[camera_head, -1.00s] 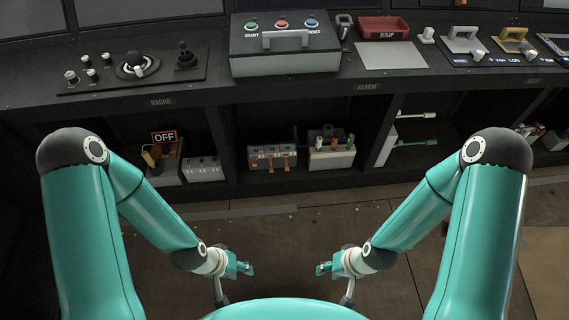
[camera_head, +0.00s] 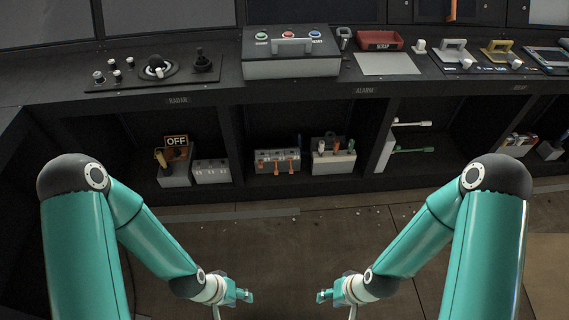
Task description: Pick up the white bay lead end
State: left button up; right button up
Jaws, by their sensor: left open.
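A white lead end (camera_head: 412,124) sticks out to the right from a pale upright panel (camera_head: 385,150) in the open bay under the console, right of the middle. A green lead end (camera_head: 414,149) sticks out just below it. The panel hides where they begin. My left gripper (camera_head: 245,296) is open and empty, low in the picture over the floor. My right gripper (camera_head: 323,296) mirrors it, looks open and holds nothing. Both grippers are well short of the bay and apart from everything.
The shelf bays hold an OFF sign (camera_head: 177,141), a box with orange levers (camera_head: 277,161) and a box with coloured plugs (camera_head: 333,160). Above, the console edge (camera_head: 300,91) overhangs. A red scrap tray (camera_head: 380,40) stands on top. The floor (camera_head: 290,240) before the bays is clear.

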aim_at(321, 143)
jog(key=u, duration=0.1)
jog(key=i, duration=0.9)
jog(key=z, duration=0.05)
